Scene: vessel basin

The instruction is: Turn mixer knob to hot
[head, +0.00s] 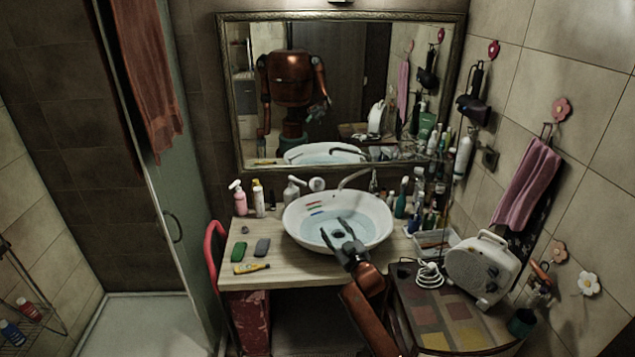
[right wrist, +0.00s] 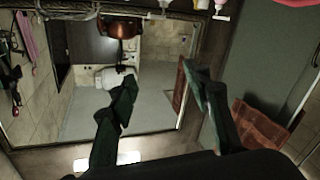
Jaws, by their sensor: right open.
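The white vessel basin (head: 376,238) stands on the wooden counter with water in it and a few small coloured strips on its inner wall. Behind its rim a round pale knob (head: 317,184) and a thin curved spout (head: 352,178) show, which look like the mixer. Which way the knob is turned is too small to tell. My right gripper (head: 336,226) is open and empty over the front of the basin, fingers pointing to the back, apart from the knob. In the right wrist view its two spread fingers (right wrist: 165,85) have nothing between them. My left gripper is not in view.
Soap bottles (head: 240,198) stand left of the basin, and several bottles and tubes crowd its right. A mirror (head: 345,100) hangs behind; it also fills the right wrist view (right wrist: 150,105). A heater (head: 482,268) stands on the cabinet at right. A red chair (head: 214,262) is at left.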

